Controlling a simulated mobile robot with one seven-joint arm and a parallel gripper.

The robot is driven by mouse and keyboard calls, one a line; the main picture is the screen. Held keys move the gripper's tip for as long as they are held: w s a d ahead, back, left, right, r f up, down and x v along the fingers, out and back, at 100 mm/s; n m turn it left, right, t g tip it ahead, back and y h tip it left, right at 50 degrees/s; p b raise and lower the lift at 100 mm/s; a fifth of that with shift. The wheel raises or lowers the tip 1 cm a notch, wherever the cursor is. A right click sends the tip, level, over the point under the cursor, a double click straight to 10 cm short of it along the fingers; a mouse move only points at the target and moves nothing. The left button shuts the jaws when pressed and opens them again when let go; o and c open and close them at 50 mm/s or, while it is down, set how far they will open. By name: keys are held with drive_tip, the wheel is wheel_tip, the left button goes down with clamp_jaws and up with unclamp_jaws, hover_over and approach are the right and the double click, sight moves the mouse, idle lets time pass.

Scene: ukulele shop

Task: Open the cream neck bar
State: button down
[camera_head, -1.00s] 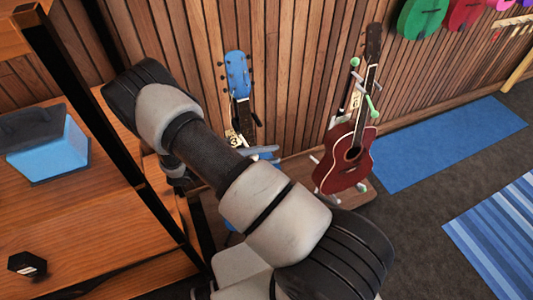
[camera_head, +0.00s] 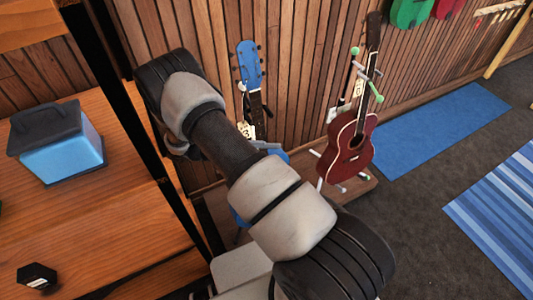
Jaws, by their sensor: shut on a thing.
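A pale ball tip (camera_head: 242,87) shows beside the headstock of the blue ukulele (camera_head: 250,66); I cannot tell whether it belongs to the cream neck bar. The rest of any bar there is not clear. A small tag (camera_head: 246,130) hangs by the blue ukulele's neck. My arm crosses in front and covers most of its body and stand. My gripper cannot be made out; the arm hides that area. A small grey piece (camera_head: 267,146) shows past the arm's edge, and I cannot tell what it is.
A red ukulele (camera_head: 347,152) stands to the right on a stand with green-tipped bars (camera_head: 375,90). A wooden shelf (camera_head: 100,215) with a blue box (camera_head: 62,155) and a black block (camera_head: 37,276) is at left. Blue mats (camera_head: 440,130) lie on open floor at right.

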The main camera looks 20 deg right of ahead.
drive_tip(key=shift+s+a+f, duration=0.4)
drive_tip(key=shift+a+f, duration=0.05)
drive_tip(key=shift+a, duration=0.1)
drive_tip(key=c, duration=1.6)
unclamp_jaws()
drive_tip(key=shift+a+r, duration=0.1)
drive_tip(key=shift+a, duration=0.05)
drive_tip(key=shift+o, duration=0.2)
wheel_tip(320, 180, up, 10)
drive_tip(key=p, duration=0.2)
